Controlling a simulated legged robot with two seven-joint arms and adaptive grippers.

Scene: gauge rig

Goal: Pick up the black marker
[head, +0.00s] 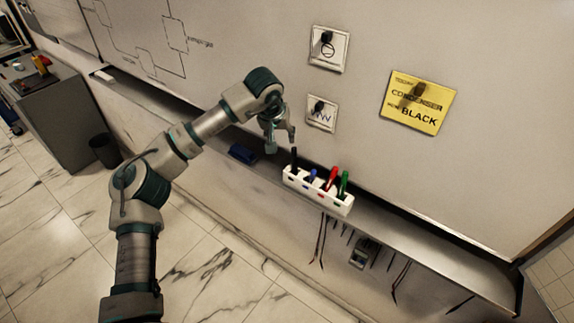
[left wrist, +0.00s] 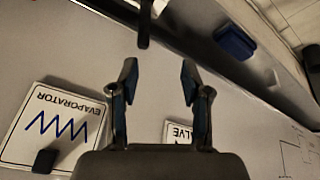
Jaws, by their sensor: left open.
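The black marker (head: 294,158) stands upright at the left end of a white holder (head: 318,197) on the whiteboard's ledge. Blue (head: 312,176), red (head: 332,177) and green (head: 344,183) markers stand beside it. My left gripper (head: 281,142) is open and empty, just above and left of the black marker. In the left wrist view, a dark upright shaft, which looks like the black marker (left wrist: 145,22), lies beyond the open fingertips (left wrist: 158,76), apart from them. My right gripper is out of view.
A dark blue eraser (head: 243,154) lies on the ledge (head: 410,250), left of the holder; it also shows in the left wrist view (left wrist: 234,42). Cards (head: 322,122) and a yellow note (head: 437,97) reading "BLACK" are on the board. Cables and a device (head: 364,253) hang below.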

